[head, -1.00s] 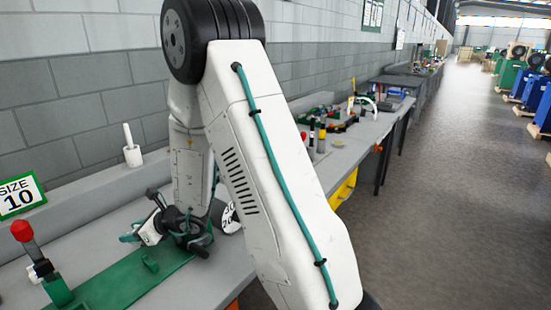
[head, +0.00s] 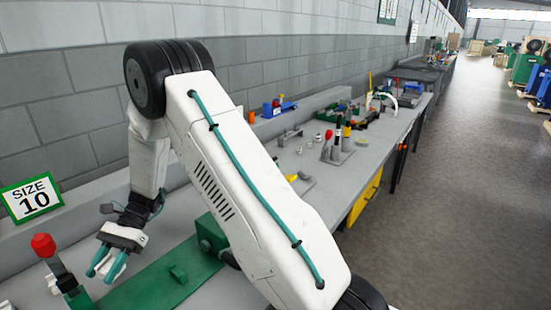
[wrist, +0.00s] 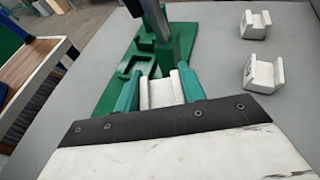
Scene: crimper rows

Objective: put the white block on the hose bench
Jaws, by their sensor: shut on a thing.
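My gripper (head: 106,264) has teal fingers and hangs over the near grey bench (head: 85,228), left of my forearm. In the wrist view its fingers (wrist: 158,88) are shut on a white block (wrist: 158,95) with a notched top. The head view does not show the held block clearly. A green base plate (head: 160,285) lies on the bench near the gripper, and it also shows beyond the fingers in the wrist view (wrist: 185,42). I cannot tell which bench is the hose bench.
Two loose white notched blocks (wrist: 256,24) (wrist: 262,73) sit right of the plate. A red-topped lever (head: 43,246) stands at left, below a SIZE 10 sign (head: 32,197). The farther bench (head: 355,160) holds several tools. An aisle (head: 430,200) is open at right.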

